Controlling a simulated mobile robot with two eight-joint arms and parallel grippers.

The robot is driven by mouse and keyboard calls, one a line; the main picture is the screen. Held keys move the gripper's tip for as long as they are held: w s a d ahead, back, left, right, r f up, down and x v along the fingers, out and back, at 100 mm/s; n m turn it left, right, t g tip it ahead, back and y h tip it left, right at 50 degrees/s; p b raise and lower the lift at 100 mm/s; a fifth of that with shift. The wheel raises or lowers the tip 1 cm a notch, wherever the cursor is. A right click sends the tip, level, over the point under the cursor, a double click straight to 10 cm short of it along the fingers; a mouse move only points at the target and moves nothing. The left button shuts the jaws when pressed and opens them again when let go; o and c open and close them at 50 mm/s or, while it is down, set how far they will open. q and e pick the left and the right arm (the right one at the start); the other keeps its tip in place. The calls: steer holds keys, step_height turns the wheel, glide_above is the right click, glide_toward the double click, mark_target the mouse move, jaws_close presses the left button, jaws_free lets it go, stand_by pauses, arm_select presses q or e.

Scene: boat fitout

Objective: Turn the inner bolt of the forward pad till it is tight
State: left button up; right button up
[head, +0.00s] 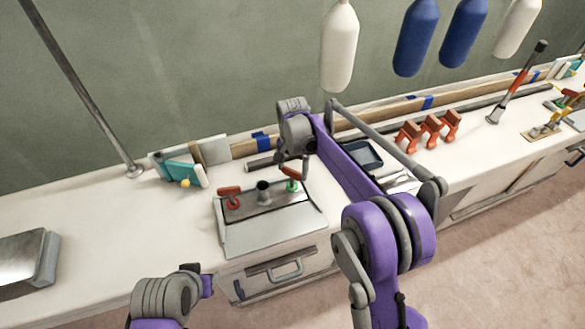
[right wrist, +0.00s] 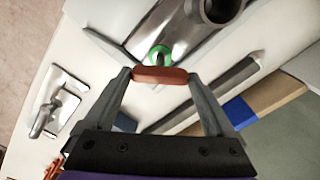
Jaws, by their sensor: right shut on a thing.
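A metal plate (head: 273,236) on the bench carries a short dark post (head: 264,190) and two bolts with red handles. The left bolt (head: 229,197) has a red ring at its base. The right bolt has a green ring (head: 292,186), which also shows in the right wrist view (right wrist: 160,55). My right gripper (head: 293,172) is over this right bolt. In the right wrist view its fingers are shut on the ends of the red handle (right wrist: 160,75).
A blue tray (head: 362,155) and several orange clamps (head: 432,130) stand to the right. A teal tool (head: 183,171) lies at the left. A drawer handle (head: 286,270) sticks out below the plate. White and blue bottles hang above. The bench left of the plate is mostly clear.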

steer(key=shift+r+m, duration=0.1)
steer(key=shift+m, duration=0.3)
steer(key=o, duration=1.1)
steer(key=shift+c, duration=0.2)
steer(key=shift+s, duration=0.1)
step_height(320, 180, up, 11)
steer(key=shift+p, duration=0.3)
steer(key=shift+a, duration=0.1)
